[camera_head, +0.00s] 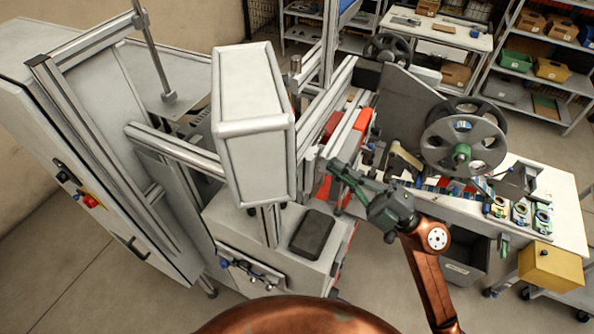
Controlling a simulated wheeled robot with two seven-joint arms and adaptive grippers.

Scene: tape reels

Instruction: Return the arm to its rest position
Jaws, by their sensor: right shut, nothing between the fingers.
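My right arm, copper-coloured, comes in from the bottom right. Its dark grey-green right gripper (335,165) points up and left, shut and empty, in front of the machine's red and metal parts. A large dark tape reel (490,145) with a green hub stands on the machine to the right of the gripper, apart from it. A second dark reel (387,48) stands farther back. My left gripper is not in view.
A tall white cabinet (70,150) and a box-shaped housing (253,120) fill the left. A white worktable (560,195) with small fixtures is at the right. A yellow box (551,266) stands at the lower right. Shelves (556,95) with bins stand behind. Open floor shows at the bottom.

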